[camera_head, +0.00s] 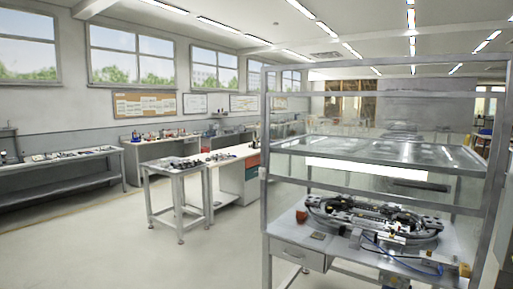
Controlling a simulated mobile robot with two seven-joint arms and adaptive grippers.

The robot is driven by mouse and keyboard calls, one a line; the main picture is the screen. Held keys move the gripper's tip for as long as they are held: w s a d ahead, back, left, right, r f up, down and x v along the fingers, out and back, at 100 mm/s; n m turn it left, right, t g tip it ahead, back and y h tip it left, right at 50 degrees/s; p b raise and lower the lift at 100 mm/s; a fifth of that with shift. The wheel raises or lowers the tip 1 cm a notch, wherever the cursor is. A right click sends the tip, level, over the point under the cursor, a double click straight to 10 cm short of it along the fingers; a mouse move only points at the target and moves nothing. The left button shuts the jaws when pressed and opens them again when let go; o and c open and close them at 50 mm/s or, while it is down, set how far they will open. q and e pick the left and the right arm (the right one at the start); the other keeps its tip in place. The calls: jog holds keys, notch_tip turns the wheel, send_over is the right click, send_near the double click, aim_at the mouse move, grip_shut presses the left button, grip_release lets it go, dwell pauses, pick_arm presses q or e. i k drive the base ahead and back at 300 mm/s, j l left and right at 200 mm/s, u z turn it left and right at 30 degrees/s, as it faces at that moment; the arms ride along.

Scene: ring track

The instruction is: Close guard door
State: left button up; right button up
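The ring track (375,222) sits on a metal table (345,262) inside a guard enclosure at the right of the head view. The guard has grey metal posts (266,190) and clear panels. A framed clear panel at the front, seemingly the guard door, stands high, with its lower bar (375,196) crossing above the track. The space below that bar looks open toward me. The clear panel is hard to see, so its exact edges are uncertain. Neither of my grippers is in view.
A small metal table with parts (180,164) stands left of the enclosure. Workbenches (60,157) line the left wall under the windows. A drawer (298,254) is at the guarded table's front left. The floor at the left front (130,245) is clear.

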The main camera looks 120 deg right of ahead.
aim_at(482, 213)
jog(key=z, duration=4.65)
jog(key=i, duration=0.3)
jog(key=u, duration=0.05)
